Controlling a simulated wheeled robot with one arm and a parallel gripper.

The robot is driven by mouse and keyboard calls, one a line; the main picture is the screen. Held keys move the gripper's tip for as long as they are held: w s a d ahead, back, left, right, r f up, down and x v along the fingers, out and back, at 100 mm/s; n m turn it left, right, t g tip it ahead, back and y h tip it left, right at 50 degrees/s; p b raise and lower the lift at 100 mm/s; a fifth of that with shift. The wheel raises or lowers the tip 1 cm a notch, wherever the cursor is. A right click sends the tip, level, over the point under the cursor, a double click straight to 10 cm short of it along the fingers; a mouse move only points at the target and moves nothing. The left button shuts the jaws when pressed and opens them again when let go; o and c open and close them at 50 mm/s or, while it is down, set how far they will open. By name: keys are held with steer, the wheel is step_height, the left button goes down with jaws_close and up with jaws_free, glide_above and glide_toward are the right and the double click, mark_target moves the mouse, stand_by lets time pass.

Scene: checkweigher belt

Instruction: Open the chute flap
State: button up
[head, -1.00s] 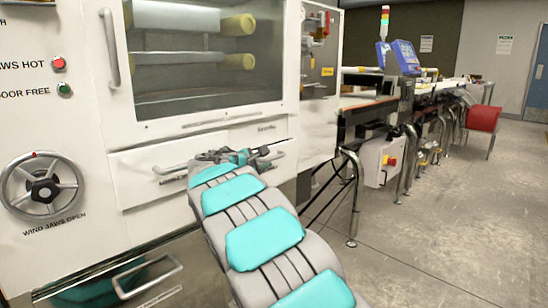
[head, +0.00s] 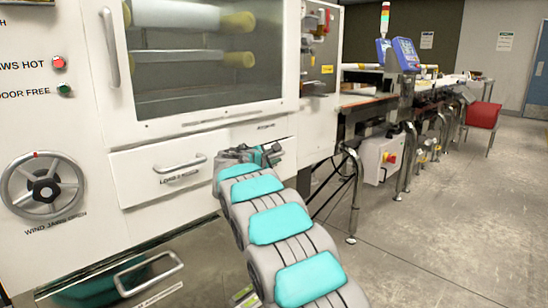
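My gripper (head: 268,155) is at the right part of the white machine's front, below the window, at the end of my grey and teal arm. Its fingers are small and partly hidden, so I cannot tell whether they are open or touch anything. A white front panel (head: 135,183) with a bar handle (head: 180,163) and a small label lies left of the gripper. A lower shiny panel (head: 95,292) with its own bar handle (head: 148,276) shows at the bottom left. I cannot read which of these fronts is the chute flap.
A handwheel (head: 43,187) and red and green buttons (head: 59,63) are on the machine's left. A window (head: 190,60) with rollers is above. The floor at front right is clear.

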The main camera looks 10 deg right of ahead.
jaws_close()
stand_by(1.3)
